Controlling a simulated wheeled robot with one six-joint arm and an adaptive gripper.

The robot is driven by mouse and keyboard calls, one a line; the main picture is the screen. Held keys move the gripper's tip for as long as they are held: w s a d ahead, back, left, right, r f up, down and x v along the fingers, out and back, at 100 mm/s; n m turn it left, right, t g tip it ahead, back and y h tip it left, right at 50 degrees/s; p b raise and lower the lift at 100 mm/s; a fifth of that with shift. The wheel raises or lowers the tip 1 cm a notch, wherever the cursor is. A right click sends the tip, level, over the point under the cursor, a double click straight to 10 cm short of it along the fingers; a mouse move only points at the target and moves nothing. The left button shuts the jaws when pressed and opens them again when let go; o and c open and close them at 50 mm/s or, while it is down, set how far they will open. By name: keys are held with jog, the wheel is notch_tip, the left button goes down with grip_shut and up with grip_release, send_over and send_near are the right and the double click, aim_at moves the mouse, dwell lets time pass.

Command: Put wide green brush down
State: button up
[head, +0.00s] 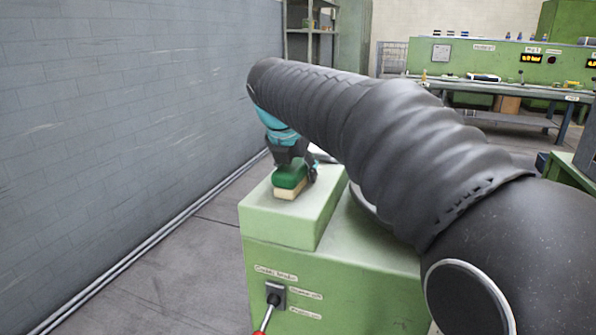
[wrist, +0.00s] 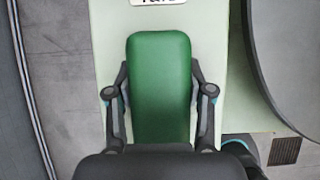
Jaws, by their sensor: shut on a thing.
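The wide green brush (head: 290,177) has a green top and a pale cream lower part. In the head view it is upright, at or just above the top of a light green box (head: 282,222); I cannot tell whether it touches. My gripper (head: 292,165) reaches down from above and is shut on the brush. In the wrist view the brush (wrist: 160,85) is a long green block between the two fingers of my gripper (wrist: 160,100), one on each side. Its near end is hidden by my gripper's body. The box top (wrist: 112,30) lies below it.
A grey wall (head: 130,120) runs along the left, with pipes at its foot. A switch with a red-handled lever (head: 273,300) is on the green cabinet's front. A workbench (head: 500,90) and shelves (head: 308,35) stand far back. Floor is clear between wall and cabinet.

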jog(key=o, duration=1.2)
jog(key=shift+r, duration=0.1)
jog(key=v, duration=1.2)
jog(key=shift+p, duration=0.4)
